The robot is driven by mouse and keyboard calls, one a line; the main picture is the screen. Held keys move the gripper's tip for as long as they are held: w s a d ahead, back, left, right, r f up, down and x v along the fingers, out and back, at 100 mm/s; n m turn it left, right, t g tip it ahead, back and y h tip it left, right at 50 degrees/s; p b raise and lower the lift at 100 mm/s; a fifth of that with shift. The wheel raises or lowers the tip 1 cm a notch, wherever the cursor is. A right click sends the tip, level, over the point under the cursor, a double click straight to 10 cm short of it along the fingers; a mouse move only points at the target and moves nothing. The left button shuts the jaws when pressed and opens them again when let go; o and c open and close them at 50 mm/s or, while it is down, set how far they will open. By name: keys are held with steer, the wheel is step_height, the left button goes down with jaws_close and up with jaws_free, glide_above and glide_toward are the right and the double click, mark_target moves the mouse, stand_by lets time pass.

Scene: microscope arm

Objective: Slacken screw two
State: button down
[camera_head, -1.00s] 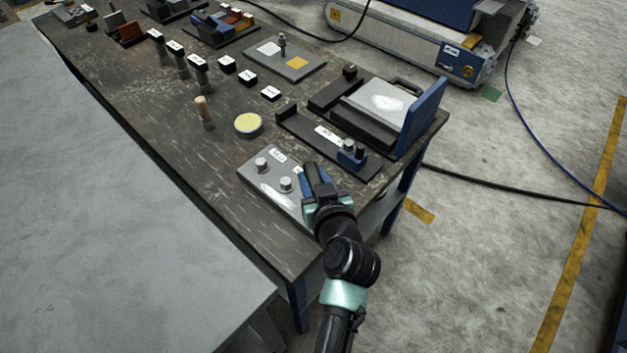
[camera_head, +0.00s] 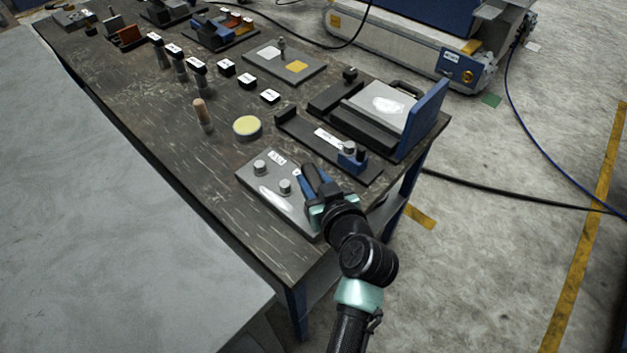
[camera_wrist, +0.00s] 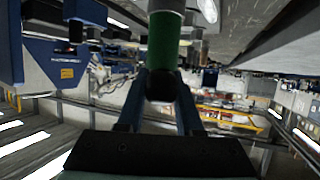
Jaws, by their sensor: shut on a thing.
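A grey metal plate (camera_head: 252,180) lies at the near edge of the bench. Two silver round screw heads, one at left (camera_head: 259,167) and one at right (camera_head: 285,187), stand up from it. White labels (camera_head: 278,158) lie behind them, too small to read, so I cannot tell which is screw two. My gripper (camera_head: 309,175) is over the plate's right end, just right of the right-hand screw head. In the wrist view its blue fingers (camera_wrist: 161,92) are shut on a green cylindrical tool (camera_wrist: 163,45) with a black end. The tool's far end is out of view.
A black fixture with a blue block (camera_head: 352,157) lies just behind my gripper. A grey box with an upright blue panel (camera_head: 422,118) stands at the right end. A round yellow-topped tin (camera_head: 247,126) and a wooden-handled tool (camera_head: 202,112) stand to the left.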

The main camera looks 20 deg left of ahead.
steer(key=shift+w+f+n+g+y+b, duration=0.1)
steer(key=shift+n+g+y+b, duration=0.95)
steer(key=shift+b, duration=0.7)
steer(key=shift+n+g+y+b, duration=0.25)
steer(key=shift+n+g+b, duration=0.4)
steer(key=shift+n, duration=0.1)
steer(key=shift+n+g+y+b, duration=0.6)
steer(key=shift+n+g+b, duration=0.65)
steer(key=shift+b, duration=0.25)
steer(key=shift+r+m+t+p, duration=0.2)
steer(key=shift+m+t+p, duration=0.3)
steer(key=shift+m+t, duration=0.05)
steer(key=shift+r, duration=0.1)
steer(key=shift+r+p, duration=1.9)
steer(key=shift+r, duration=0.95)
steer(key=shift+d+f, duration=0.1)
steer(key=shift+d, duration=0.05)
